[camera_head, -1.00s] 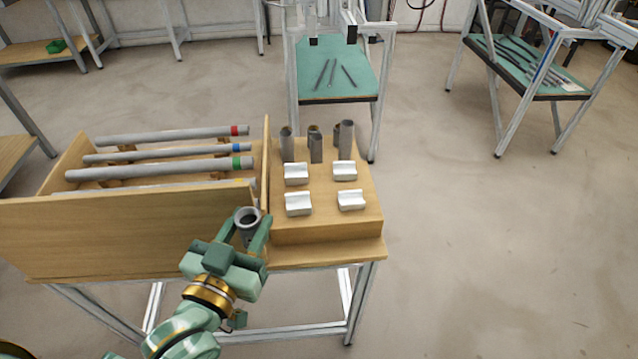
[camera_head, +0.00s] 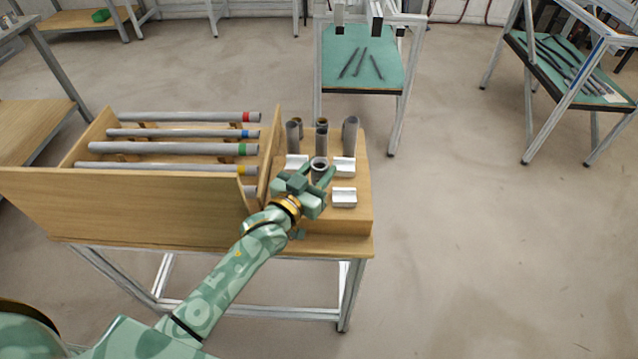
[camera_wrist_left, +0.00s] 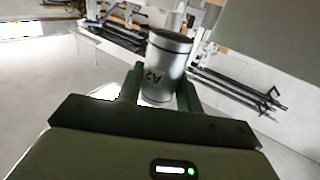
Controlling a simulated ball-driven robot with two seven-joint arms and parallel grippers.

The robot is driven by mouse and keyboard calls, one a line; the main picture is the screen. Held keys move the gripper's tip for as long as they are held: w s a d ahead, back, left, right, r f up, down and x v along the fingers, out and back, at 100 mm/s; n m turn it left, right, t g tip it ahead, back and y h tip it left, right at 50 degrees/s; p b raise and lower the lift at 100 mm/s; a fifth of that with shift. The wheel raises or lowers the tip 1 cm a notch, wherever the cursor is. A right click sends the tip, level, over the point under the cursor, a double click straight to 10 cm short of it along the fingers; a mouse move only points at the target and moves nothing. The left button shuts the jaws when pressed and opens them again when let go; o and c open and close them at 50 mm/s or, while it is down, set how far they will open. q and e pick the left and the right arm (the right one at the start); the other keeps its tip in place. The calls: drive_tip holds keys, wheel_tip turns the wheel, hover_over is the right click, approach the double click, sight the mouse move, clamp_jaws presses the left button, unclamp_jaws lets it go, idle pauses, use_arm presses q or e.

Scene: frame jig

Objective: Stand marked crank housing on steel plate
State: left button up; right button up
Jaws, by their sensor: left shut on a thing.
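My left gripper (camera_head: 319,176) is shut on a grey metal cylinder, apparently the crank housing (camera_head: 319,163), with its open round top showing. In the left wrist view the housing (camera_wrist_left: 166,68) stands between the two fingers and bears the mark "A2". In the head view it is over the wooden block (camera_head: 356,222), among the white cradles; its lower end is hidden, so I cannot tell whether it touches anything. I cannot make out a steel plate. My right gripper is not in view.
Several grey cylinders (camera_head: 350,134) stand at the block's back. White cradles (camera_head: 344,197) sit in front; my gripper covers part of that area. A wooden partition (camera_head: 270,150) separates the block from a rack of banded grey rods (camera_head: 170,149). A green-topped stand (camera_head: 361,66) is behind.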

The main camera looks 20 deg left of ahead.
use_arm(q)
drive_tip(key=shift+f+b, duration=0.6)
drive_tip(key=shift+f, duration=1.15)
drive_tip(key=shift+s+f, duration=0.1)
drive_tip(key=o, duration=1)
drive_tip(key=shift+o, duration=0.2)
